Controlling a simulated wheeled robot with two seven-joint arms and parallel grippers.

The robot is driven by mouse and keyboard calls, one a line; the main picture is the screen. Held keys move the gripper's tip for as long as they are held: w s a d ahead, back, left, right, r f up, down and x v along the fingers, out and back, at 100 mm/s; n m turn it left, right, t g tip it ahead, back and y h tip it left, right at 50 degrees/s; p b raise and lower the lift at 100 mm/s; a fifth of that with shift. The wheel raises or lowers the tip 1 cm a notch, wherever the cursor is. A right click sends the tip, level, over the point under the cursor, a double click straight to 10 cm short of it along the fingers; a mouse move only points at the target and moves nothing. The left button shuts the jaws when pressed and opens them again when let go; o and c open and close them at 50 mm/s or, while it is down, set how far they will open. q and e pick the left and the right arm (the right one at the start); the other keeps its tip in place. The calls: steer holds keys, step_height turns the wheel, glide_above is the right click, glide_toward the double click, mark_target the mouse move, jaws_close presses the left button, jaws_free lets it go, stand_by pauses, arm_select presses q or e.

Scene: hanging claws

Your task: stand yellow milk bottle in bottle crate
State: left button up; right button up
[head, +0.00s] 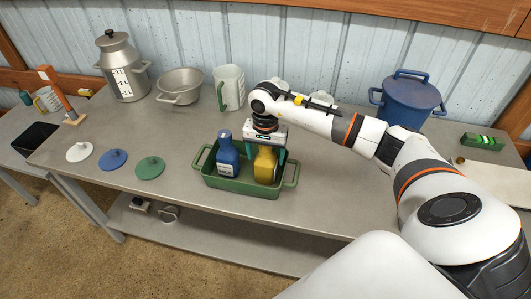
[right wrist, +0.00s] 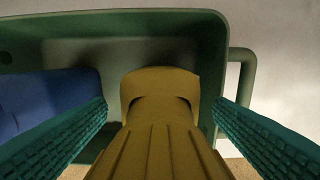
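The yellow milk bottle (head: 265,167) stands upright in the right part of the green bottle crate (head: 238,187), beside a blue bottle (head: 228,155). My right gripper (head: 264,150) is above and around the yellow bottle. In the right wrist view its teal fingers (right wrist: 160,108) are spread on either side of the yellow bottle (right wrist: 160,95), with a narrow gap showing on each side. The crate's inner wall (right wrist: 215,40) shows beyond the bottle. The bottle's top is partly hidden by the gripper in the head view. My left gripper is not in view.
Behind the crate stand a milk can (head: 122,75), a grey pot (head: 180,86), a white jug with green handle (head: 229,88) and a blue lidded pot (head: 408,98). Three lids, including a green one (head: 150,168), lie left. The table front is clear.

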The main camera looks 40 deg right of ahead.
steer(key=shift+r, duration=0.3)
step_height(320, 180, up, 12)
steer(key=shift+f+b, duration=0.1)
steer(key=shift+b, duration=0.65)
